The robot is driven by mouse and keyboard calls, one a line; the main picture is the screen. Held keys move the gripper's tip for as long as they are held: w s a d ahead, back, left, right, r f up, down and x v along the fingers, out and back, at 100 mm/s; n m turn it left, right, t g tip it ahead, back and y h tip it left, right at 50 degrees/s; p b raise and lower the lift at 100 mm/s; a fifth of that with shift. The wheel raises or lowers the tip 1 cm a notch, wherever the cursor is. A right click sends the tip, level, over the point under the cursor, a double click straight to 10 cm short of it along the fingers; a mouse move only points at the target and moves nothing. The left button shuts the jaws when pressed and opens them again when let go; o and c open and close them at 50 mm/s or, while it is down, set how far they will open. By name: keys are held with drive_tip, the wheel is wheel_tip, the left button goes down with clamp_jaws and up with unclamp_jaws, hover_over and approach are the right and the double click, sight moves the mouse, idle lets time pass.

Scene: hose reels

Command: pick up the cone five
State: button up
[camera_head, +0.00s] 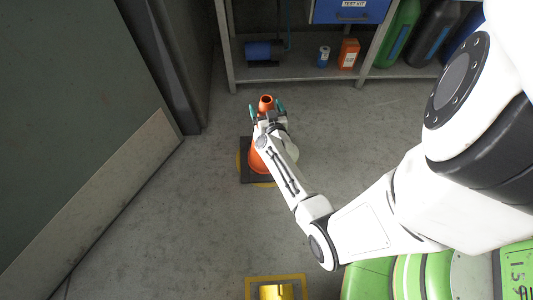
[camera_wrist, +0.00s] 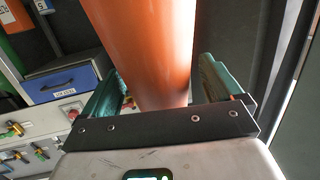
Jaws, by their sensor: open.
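An orange cone (camera_head: 257,161) stands upright on a dark square base on the floor, partly hidden behind my arm; no number shows on it. Its open top (camera_head: 266,101) rises between the two teal fingers of my gripper (camera_head: 266,108). In the wrist view the orange cone (camera_wrist: 146,45) fills the space between the fingers of my gripper (camera_wrist: 160,85). The gripper is open, with one finger on each side of the cone. A gap shows beside the right finger; contact at the left finger is unclear.
A dark door panel (camera_head: 80,110) is at left. A yellow-framed item (camera_head: 277,291) lies at the front. Floor left of the cone is clear.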

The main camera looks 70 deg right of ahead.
drive_tip(key=shift+x, duration=0.8)
drive_tip(key=shift+c, duration=0.4)
clamp_jaws()
drive_tip(key=shift+d+r, duration=0.1)
drive_tip(key=shift+r, duration=0.1)
